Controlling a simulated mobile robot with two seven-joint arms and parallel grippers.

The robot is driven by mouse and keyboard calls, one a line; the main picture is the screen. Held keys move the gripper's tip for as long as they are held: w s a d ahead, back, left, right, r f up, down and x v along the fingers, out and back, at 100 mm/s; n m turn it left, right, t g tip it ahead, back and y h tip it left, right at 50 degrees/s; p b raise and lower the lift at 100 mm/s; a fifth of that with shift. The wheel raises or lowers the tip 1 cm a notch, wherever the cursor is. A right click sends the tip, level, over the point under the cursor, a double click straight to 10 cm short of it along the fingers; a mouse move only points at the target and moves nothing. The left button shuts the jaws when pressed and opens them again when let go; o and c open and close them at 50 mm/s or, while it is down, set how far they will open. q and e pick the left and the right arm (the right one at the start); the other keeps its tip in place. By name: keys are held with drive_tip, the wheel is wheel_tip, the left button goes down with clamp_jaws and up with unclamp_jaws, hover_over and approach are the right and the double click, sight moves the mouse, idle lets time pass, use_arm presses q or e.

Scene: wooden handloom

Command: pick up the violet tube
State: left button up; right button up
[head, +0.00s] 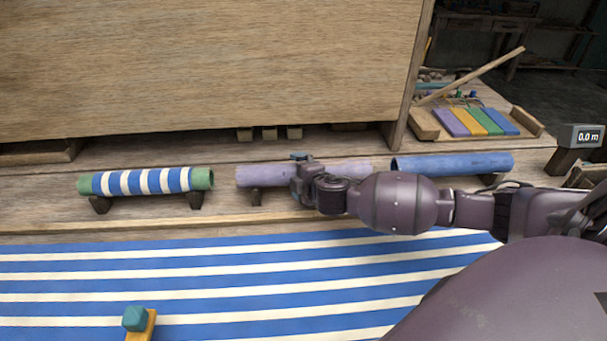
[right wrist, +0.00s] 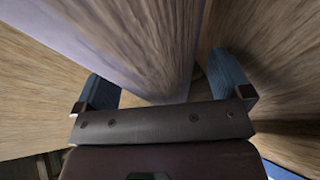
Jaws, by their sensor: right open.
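The violet tube (head: 262,175) lies level on small dark supports at the middle of the wooden ledge in the head view. My right gripper (head: 303,170) is at the tube's middle and hides part of it; the tube shows on both sides. In the right wrist view, the two blue fingers of my right gripper (right wrist: 168,88) stand wide apart. A pale violet surface (right wrist: 105,42) runs between them from the upper left, with a gap to the right finger. Contact with the left finger cannot be told. My left gripper is not in view.
A blue-and-white striped tube (head: 145,181) rests to the left, and a blue tube (head: 455,164) to the right, behind my arm. A wooden panel (head: 200,65) rises behind the ledge. Striped cloth (head: 200,275) lies in front. A tray of coloured strips (head: 425,124) is at back right.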

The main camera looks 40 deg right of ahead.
drive_tip(key=c, duration=1.2)
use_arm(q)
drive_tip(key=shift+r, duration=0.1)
use_arm(e)
drive_tip(key=shift+r, duration=0.1)
wheel_tip(320, 180, up, 7)
drive_tip(key=shift+p, duration=0.95)
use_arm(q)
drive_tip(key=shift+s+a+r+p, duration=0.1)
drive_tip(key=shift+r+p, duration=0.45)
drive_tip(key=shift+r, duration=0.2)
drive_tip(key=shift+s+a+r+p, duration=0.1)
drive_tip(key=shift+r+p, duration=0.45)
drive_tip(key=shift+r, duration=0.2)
use_arm(e)
drive_tip(key=shift+r, duration=6.5)
